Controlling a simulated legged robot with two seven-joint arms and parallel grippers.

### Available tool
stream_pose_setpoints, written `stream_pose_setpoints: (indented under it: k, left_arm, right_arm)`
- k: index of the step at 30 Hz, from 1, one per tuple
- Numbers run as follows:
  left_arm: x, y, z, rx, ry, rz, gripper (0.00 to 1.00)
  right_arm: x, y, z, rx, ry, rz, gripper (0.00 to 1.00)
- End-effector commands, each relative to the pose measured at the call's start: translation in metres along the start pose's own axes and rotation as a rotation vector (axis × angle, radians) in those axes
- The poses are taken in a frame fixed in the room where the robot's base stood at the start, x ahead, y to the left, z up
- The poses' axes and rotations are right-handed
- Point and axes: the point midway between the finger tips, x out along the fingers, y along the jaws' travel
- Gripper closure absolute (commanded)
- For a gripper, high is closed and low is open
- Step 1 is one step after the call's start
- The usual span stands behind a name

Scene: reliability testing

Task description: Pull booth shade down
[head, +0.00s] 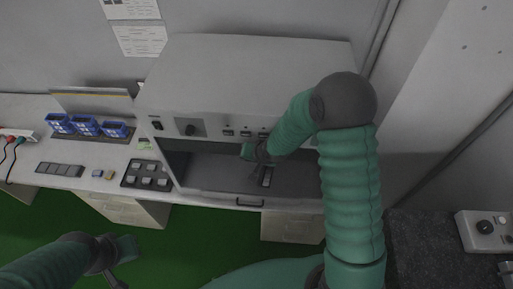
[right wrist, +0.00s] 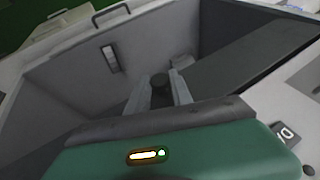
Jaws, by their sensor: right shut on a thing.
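The booth (head: 250,75) is a large grey cabinet with an open front, seen in the head view. A dark strip (head: 215,147), which looks like the shade, runs along the top of the opening; a dark panel (right wrist: 250,60) shows on the right in the right wrist view. My right gripper (head: 264,172) reaches into the opening. In the right wrist view its fingers (right wrist: 158,92) are shut on a dark round knob (right wrist: 159,80). How the knob joins the shade is unclear.
A bench (head: 95,145) left of the booth holds blue bins (head: 87,126) and a dark button pad (head: 147,174). Switches (head: 228,133) line the booth's front above the opening. A grey control box (head: 487,230) stands at the right. Green floor (head: 190,235) is clear in front.

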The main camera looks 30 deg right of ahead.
Motion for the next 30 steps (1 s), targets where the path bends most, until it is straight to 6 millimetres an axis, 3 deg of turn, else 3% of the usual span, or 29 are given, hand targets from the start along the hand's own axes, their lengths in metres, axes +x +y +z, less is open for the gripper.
stream_pose_setpoints:
  k: [16, 17, 21, 30]
  left_arm:
    - [-0.0062, 0.0000, -0.0014, 0.000, 0.000, 0.000, 1.00]
    - [-0.0062, 0.0000, -0.0014, 0.000, 0.000, 0.000, 1.00]
    - [-0.0062, 0.0000, -0.0014, 0.000, 0.000, 0.000, 1.00]
    - [-0.0061, 0.0000, -0.0014, 0.000, 0.000, 0.000, 1.00]
  right_arm:
    - [-0.0002, -0.0048, 0.0054, 0.006, -0.028, -0.002, 1.00]
    - [-0.0002, -0.0047, 0.0054, 0.006, -0.028, -0.002, 0.72]
    - [-0.0001, -0.0047, 0.0056, 0.006, -0.028, -0.002, 0.54]
    - [0.0000, -0.0051, 0.0053, 0.006, -0.028, -0.002, 0.52]
